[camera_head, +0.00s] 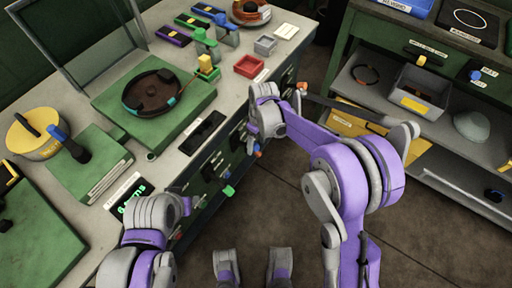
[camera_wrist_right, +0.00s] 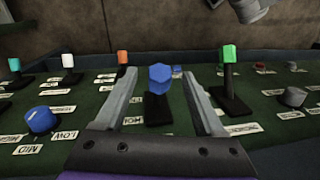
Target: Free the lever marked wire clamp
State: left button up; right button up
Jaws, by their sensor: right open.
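My right gripper (camera_wrist_right: 162,76) is open in the right wrist view, one finger on each side of a blue-knobbed lever (camera_wrist_right: 158,83) on a black stem. I cannot tell whether the fingers touch it. A green lever (camera_wrist_right: 229,54) stands to the right, and orange (camera_wrist_right: 122,57), white (camera_wrist_right: 68,60) and teal (camera_wrist_right: 14,64) levers to the left. White labels lie by them; the words "wire clamp" cannot be read. In the head view my right wrist is at the bench's front panel (camera_head: 210,172) and its fingertips are hidden. My left arm shows at lower left; its gripper does not.
A blue knob (camera_wrist_right: 43,120) beside LOW and MID labels and a grey knob (camera_wrist_right: 293,97) flank the levers. The bench top (camera_head: 165,165) holds a brown round part on a green block (camera_head: 110,105). A shelf unit (camera_head: 440,165) stands right, with open floor between.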

jog(key=shift+s+a+f, duration=0.1)
jog(key=shift+s+f, duration=0.05)
jog(key=shift+f, duration=1.3)
grip_shut()
dwell(0.3)
